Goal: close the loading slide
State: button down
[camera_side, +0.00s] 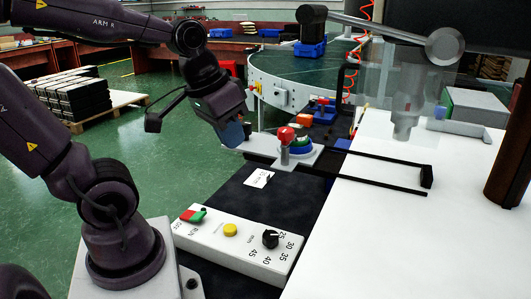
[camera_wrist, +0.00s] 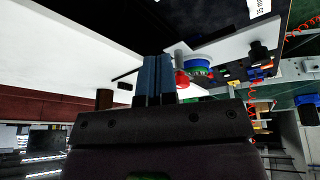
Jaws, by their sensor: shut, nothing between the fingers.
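What looks like the loading slide is a white plate (camera_side: 308,156) with a red knob (camera_side: 287,134) and a green and blue ringed part (camera_side: 300,145). It lies across the dark belt, beside two black rails (camera_side: 385,186) that run right over the white table to a black end block (camera_side: 427,177). My gripper (camera_side: 231,136) is above the plate's left side, pointing down, with its blue fingers shut and empty. In the wrist view the shut fingers (camera_wrist: 154,78) show beside the red knob (camera_wrist: 182,79) and the ringed part (camera_wrist: 199,66). Whether they touch anything is unclear.
A control box (camera_side: 240,238) with a red-green switch, yellow button and black dial stands in front. A clear guard (camera_side: 395,95) hangs over the white table (camera_side: 420,235). Coloured parts (camera_side: 322,110) lie on the belt behind. The curved conveyor (camera_side: 315,65) is farther back.

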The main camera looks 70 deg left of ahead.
jog(key=s+a+f+n+t+h, duration=0.1)
jog(key=a+f+n+h, duration=0.15)
jog(key=a+n, duration=0.7)
jog(key=a+f+n+h, duration=0.2)
jog(key=a+n+h, duration=0.2)
jog(key=a+n, duration=0.55)
jog(key=w+d+f+n+t, duration=0.1)
jog(key=w+d+f+n, duration=0.3)
jog(key=w+d, duration=0.5)
jog(key=shift+d+f+n, duration=0.4)
jog(key=shift+d+f, duration=0.3)
jog(key=shift+d, duration=0.4)
jog(key=shift+w+h, duration=0.15)
jog(key=shift+h, duration=0.1)
